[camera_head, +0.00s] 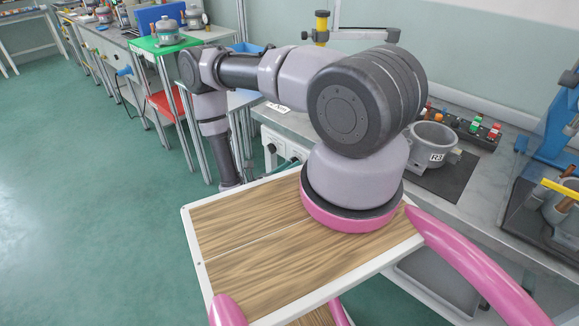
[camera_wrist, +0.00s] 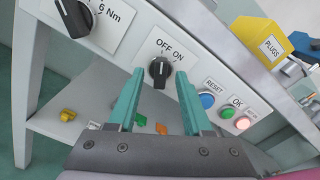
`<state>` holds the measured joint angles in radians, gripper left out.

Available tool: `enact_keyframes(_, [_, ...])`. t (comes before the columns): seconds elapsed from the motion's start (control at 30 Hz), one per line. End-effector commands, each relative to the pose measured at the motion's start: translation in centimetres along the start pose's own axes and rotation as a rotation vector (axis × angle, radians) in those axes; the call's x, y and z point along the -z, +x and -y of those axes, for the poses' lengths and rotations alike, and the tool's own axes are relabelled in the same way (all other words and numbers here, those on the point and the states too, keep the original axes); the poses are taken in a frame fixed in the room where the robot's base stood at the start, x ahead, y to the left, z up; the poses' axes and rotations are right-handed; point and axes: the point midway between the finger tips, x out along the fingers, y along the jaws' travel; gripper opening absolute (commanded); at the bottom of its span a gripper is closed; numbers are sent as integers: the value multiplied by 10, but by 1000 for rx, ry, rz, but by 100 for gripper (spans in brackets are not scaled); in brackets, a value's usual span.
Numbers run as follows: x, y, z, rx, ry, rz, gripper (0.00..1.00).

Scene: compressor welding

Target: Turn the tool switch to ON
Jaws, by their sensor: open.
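The tool switch (camera_wrist: 159,71) is a black rotary knob on a white panel, with the label OFF ON above it, in the wrist view. Its grip looks roughly upright in the picture; I cannot tell clearly which word it points to. My gripper (camera_wrist: 159,77) is open, with a teal finger on each side of the knob and visible gaps to it. It holds nothing. How far the fingertips are from the panel in depth is hard to tell. In the head view, my gripper and the switch cannot be made out.
Another black knob (camera_wrist: 74,17), marked Nm, is at the upper left of the panel. A blue RESET button (camera_wrist: 207,100), a green OK button (camera_wrist: 227,112) and a lit button (camera_wrist: 243,123) are to the right. A yellow PLUGS bin (camera_wrist: 262,43) stands above. A shelf with small coloured parts lies below.

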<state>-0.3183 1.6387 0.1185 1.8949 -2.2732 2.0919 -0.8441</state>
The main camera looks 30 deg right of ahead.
Motion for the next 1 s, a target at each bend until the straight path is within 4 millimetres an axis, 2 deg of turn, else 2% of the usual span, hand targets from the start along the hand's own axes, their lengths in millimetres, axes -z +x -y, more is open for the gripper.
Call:
enact_keyframes(0.3, [0, 4, 0, 0, -1, 0, 50])
enact_keyframes(0.33, [0, 4, 0, 0, -1, 0, 46])
enact_keyframes(0.4, [0, 4, 0, 0, -1, 0, 19])
enact_keyframes(0.47, [0, 4, 0, 0, -1, 0, 0])
enact_keyframes(0.77, [0, 4, 0, 1, 12, 1, 0])
enact_keyframes(1.0, [-1, 3, 0, -1, 107, 2, 0])
